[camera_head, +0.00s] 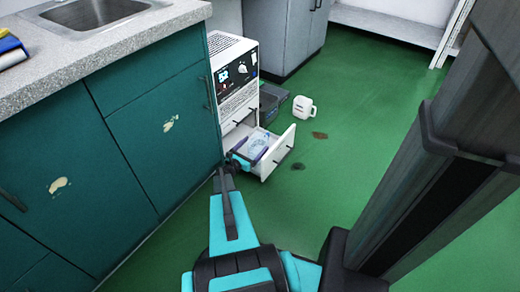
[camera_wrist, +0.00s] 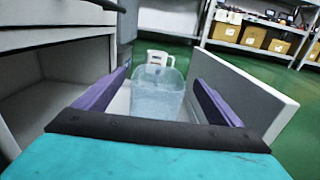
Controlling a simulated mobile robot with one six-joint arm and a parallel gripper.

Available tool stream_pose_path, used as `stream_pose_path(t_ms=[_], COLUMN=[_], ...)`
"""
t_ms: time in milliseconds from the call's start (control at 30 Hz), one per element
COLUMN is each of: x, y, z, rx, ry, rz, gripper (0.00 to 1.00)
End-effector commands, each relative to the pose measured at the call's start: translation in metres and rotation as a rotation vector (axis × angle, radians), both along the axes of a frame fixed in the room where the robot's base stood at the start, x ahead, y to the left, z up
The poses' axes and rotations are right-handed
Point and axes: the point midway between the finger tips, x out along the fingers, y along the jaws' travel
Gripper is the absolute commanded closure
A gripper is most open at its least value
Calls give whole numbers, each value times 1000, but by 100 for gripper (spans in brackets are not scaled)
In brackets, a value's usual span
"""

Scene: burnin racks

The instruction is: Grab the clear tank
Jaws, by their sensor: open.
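The clear tank (camera_wrist: 158,92) is a see-through, bluish container inside an open white drawer (camera_head: 277,154). In the wrist view it sits upright between the two purple fingers of my gripper (camera_wrist: 160,100), with a gap visible on each side. My gripper (camera_head: 251,150) is open and reaches into the drawer from the near side in the head view. The tank (camera_head: 259,146) is partly covered there by the gripper. The tank's lower part is hidden by my gripper's dark bar in the wrist view.
The drawer belongs to a white cabinet (camera_head: 237,82) with a control panel. Its front panel (camera_wrist: 240,92) stands close to the right finger. Teal cupboards (camera_head: 160,125) are at left.

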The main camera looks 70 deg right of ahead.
Motion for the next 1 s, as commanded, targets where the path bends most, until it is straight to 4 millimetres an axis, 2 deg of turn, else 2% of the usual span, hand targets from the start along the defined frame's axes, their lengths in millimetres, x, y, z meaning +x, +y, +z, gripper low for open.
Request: stream_pose_path(t_ms=[233, 633, 1000], x=[-2, -11, -12], y=[-8, -47, -50], z=[-3, -3, -1], rx=[0, -1, 0], ry=[-1, 0, 0], rz=[-1, 0, 0], gripper=[11, 11, 11])
